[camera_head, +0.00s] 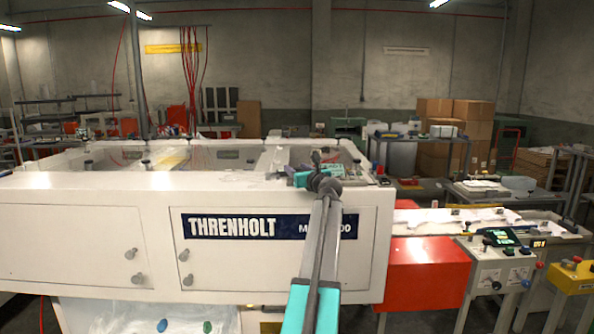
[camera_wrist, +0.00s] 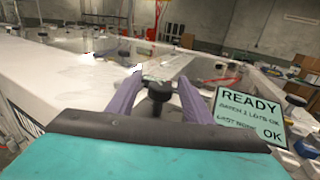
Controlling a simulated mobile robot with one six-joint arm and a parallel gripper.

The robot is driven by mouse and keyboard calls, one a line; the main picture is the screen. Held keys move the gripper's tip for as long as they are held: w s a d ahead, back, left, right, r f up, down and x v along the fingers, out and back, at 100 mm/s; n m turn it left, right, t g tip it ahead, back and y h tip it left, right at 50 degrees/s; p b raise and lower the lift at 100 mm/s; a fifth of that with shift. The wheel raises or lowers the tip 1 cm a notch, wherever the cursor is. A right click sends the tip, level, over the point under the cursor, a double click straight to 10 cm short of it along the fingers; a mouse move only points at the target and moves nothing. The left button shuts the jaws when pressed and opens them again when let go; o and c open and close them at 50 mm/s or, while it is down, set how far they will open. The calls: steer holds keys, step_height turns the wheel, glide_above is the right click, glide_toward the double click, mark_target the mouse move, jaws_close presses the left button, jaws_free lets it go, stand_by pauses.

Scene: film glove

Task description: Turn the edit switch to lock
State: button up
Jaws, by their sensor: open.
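My gripper (camera_head: 314,168) is at the far end of my outstretched arm, over the top of the white machine. In the wrist view its two purple-grey fingers (camera_wrist: 160,98) are apart. A black round knob (camera_wrist: 160,91) shows between them; I cannot tell whether they touch it. No label or pointer can be read on this knob, so I cannot confirm that it is the edit switch or which way it is turned. A pale green screen (camera_wrist: 250,117) right of the fingers reads READY and OK.
The white THRENHOLT machine (camera_head: 100,222) fills the left and middle, with upright rims. At right stand a red box (camera_head: 430,275), a control panel with buttons (camera_head: 500,262) and a yellow box (camera_head: 574,279). Cardboard boxes (camera_head: 474,120) are stacked behind.

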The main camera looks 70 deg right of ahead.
steer(key=shift+s, duration=0.1)
steer(key=b+v, duration=0.1)
steer(key=v, duration=1.2)
steer(key=shift+s+a+b, duration=0.15)
steer(key=shift+a+b, duration=0.15)
steer(key=shift+b, duration=0.1)
steer(key=shift+s, duration=0.1)
